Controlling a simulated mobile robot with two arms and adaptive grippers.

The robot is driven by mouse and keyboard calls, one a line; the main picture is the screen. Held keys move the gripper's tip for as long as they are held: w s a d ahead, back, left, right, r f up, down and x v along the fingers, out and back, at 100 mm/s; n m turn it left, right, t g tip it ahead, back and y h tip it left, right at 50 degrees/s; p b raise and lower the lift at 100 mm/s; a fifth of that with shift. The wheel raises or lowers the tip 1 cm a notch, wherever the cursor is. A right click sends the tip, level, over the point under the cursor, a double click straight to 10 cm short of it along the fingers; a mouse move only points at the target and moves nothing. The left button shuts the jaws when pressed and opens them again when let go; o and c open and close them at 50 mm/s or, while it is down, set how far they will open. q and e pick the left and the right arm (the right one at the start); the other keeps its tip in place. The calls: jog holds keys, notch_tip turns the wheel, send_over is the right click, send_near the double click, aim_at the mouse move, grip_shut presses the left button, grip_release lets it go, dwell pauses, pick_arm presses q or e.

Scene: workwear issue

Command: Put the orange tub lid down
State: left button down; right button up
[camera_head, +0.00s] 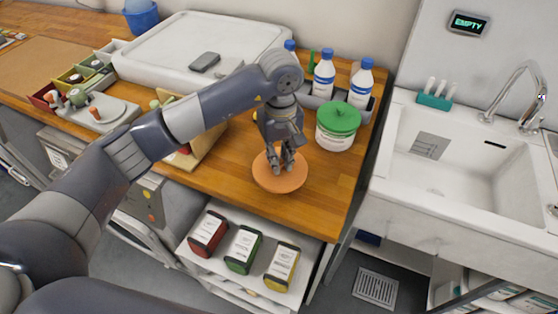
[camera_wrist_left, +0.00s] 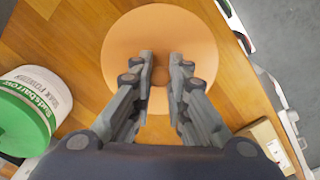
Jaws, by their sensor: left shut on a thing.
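The orange tub lid (camera_head: 290,182) is a flat round disc over the wooden worktop, close to its front edge. My left gripper (camera_head: 280,165) points down at the middle of the lid. In the left wrist view the lid (camera_wrist_left: 160,28) fills the area beyond my left fingertips (camera_wrist_left: 161,68), which are shut on the small knob at its centre. I cannot tell whether the lid touches the worktop. My right gripper is in neither view.
A white tub with a green lid (camera_head: 338,118) stands right behind the orange lid. Blue-capped bottles (camera_head: 324,75) stand in a rack behind. A wooden stand (camera_head: 205,145) is to the left. A sink (camera_head: 465,165) lies right, past the worktop's edge. An open drawer (camera_head: 222,272) holds several labelled boxes below.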

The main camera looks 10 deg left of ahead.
pick_arm(q)
jog(key=shift+a+f+p, duration=0.15)
jog(key=shift+f+p, duration=0.75)
jog(key=shift+f, duration=0.85)
jog(key=shift+f+b, duration=0.25)
jog(key=shift+b, duration=0.05)
jog(key=c, duration=1.6)
grip_release()
jog(key=shift+r, duration=0.1)
jog(key=shift+o, duration=0.2)
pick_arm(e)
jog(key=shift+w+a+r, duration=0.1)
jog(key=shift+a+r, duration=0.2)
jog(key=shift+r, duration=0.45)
